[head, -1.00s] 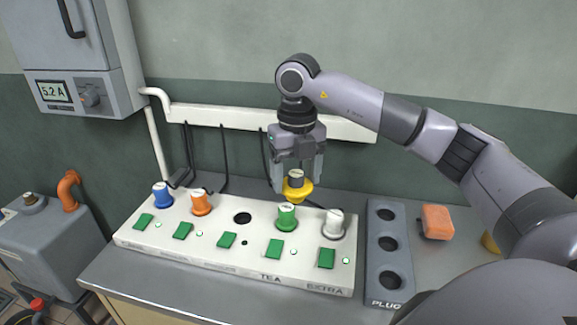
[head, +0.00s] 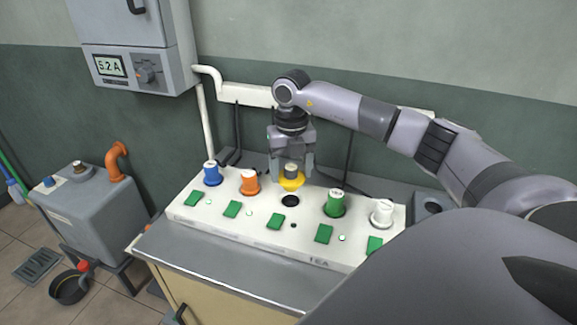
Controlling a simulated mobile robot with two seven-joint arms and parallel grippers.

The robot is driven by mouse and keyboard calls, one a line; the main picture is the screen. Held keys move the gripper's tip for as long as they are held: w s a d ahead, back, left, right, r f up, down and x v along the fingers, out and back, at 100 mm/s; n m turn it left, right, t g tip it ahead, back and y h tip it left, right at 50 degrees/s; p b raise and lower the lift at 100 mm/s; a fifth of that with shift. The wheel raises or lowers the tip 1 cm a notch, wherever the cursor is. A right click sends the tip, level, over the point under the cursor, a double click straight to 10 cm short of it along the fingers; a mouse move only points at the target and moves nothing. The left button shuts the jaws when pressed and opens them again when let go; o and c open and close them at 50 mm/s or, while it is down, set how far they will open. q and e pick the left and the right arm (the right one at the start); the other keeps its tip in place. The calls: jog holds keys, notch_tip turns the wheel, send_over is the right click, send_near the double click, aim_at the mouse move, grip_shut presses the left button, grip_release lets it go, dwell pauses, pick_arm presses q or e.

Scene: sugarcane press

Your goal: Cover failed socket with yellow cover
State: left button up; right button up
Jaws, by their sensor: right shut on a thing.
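The yellow cover (head: 291,183) is held in my right gripper (head: 292,170), which is shut on it. The cover has a grey knob on top and hangs just above and behind an empty dark socket hole (head: 290,201) in the white socket panel (head: 232,236). A small gap seems to show between cover and hole, though the exact height is hard to tell. The other sockets hold a blue plug (head: 212,174), an orange plug (head: 249,183), a green plug (head: 335,203) and a white plug (head: 382,213). My left gripper is not in view.
Green switches (head: 277,222) line the panel's front. A grey plug holder (head: 432,205) is partly hidden behind my arm at right. A wall box with a 5.2 A display (head: 109,66) hangs at upper left. A grey tank (head: 92,207) stands left of the bench.

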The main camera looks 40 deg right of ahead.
aim_at(291, 189)
jog(key=shift+f+b, duration=2)
jog(key=shift+f, duration=0.6)
jog(key=shift+p, duration=0.45)
jog(key=shift+f+b, duration=0.35)
jog(key=shift+f, duration=0.25)
jog(key=o, duration=0.7)
jog(key=shift+o, duration=0.2)
notch_tip(291, 189, up, 11)
jog(key=p, duration=0.9)
jog(key=shift+r, duration=0.1)
